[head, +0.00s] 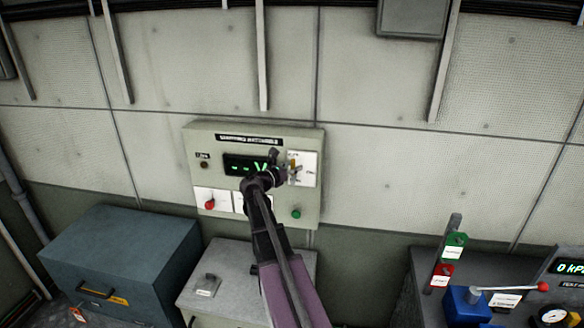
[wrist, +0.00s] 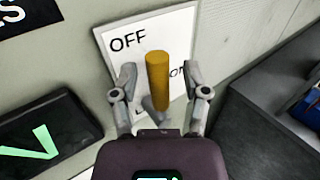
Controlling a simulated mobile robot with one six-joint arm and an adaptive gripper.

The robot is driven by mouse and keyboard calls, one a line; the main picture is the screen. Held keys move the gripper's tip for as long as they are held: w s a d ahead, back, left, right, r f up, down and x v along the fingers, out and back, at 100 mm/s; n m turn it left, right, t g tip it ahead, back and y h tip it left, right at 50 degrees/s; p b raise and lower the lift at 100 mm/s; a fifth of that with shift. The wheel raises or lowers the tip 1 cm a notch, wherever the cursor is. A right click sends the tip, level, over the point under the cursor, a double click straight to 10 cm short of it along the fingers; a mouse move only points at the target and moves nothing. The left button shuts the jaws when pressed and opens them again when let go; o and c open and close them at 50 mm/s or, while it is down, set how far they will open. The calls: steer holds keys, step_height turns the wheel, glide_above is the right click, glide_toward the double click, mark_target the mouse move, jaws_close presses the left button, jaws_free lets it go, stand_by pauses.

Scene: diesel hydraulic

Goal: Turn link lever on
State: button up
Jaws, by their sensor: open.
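The link lever (wrist: 157,80) is an orange-yellow handle on a white plate (wrist: 146,35) on the wall panel. The plate reads "OFF" at upper left and "ON" at right, partly covered. In the wrist view the handle stands nearly upright, its top below and right of "OFF". My gripper (wrist: 160,76) is open, with one finger on each side of the handle and gaps visible. In the head view the lever (head: 292,162) shows small at the panel's right, with my gripper (head: 285,172) at it. My arm hides part of the panel.
The grey wall panel (head: 228,131) carries a dark display with green characters (head: 238,165), a red knob (head: 210,203) and a green button (head: 296,213). Below are a blue-grey cabinet (head: 130,245) and a grey box (head: 215,275). A bench with a blue device (head: 465,305) stands right.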

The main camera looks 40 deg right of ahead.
jaws_close()
steer(key=shift+a, duration=0.15)
steer(key=shift+w, duration=0.1)
